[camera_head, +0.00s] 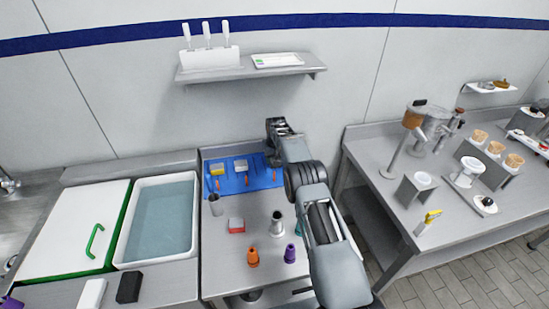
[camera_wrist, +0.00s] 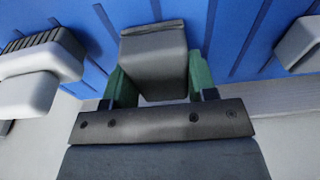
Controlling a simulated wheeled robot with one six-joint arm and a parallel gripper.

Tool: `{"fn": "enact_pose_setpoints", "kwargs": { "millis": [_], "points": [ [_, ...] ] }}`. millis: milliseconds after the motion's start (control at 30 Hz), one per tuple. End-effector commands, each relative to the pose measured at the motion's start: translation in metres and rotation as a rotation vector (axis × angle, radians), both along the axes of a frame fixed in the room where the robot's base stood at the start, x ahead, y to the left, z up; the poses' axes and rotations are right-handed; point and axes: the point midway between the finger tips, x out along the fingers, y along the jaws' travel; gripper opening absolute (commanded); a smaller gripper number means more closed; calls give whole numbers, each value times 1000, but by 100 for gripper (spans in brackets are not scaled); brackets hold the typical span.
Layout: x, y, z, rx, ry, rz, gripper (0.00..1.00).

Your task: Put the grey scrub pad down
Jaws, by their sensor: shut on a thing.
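My gripper (camera_wrist: 155,85) has green fingers and is shut on the grey scrub pad (camera_wrist: 155,62), one finger on each side of it. The pad is a grey block in front of the blue mat (camera_wrist: 228,30) in the wrist view. I cannot tell whether the pad touches the mat. In the head view my gripper (camera_head: 278,128) is at the back of the table, by the right end of the blue mat (camera_head: 228,185); the held pad cannot be made out there.
On the mat are a yellow-and-grey pad (camera_head: 217,169) and a white-and-grey pad (camera_head: 240,165). A water basin (camera_head: 125,240) is left.

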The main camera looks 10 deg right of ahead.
Motion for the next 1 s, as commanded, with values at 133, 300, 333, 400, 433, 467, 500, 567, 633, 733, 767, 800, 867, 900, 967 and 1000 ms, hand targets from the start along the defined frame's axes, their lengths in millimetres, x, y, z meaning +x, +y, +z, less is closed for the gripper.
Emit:
{"fn": "enact_pose_setpoints", "kwargs": {
  "millis": [133, 300, 333, 400, 433, 467, 500, 567, 633, 733, 767, 800, 867, 900, 967, 1000],
  "points": [
    [0, 0, -3, 0, 0, 0, 57],
    [0, 0, -2, 0, 0, 0, 73],
    [0, 0, -2, 0, 0, 0, 76],
    [0, 0, -2, 0, 0, 0, 78],
    [0, 0, -2, 0, 0, 0, 78],
    [0, 0, -2, 0, 0, 0, 78],
    [0, 0, -2, 0, 0, 0, 78],
    [0, 0, -2, 0, 0, 0, 78],
    [0, 0, 1, 0, 0, 0, 78],
    [-1, 0, 8, 0, -2, 0, 78],
    [-1, 0, 12, 0, -2, 0, 78],
    [-2, 0, 18, 0, -3, 0, 78],
    [-4, 0, 29, 0, -4, 0, 78],
    [-5, 0, 37, 0, -3, 0, 78],
    [-7, 0, 49, 0, -5, 0, 78],
    [-8, 0, 57, 0, -4, 0, 78]
  ]
}}
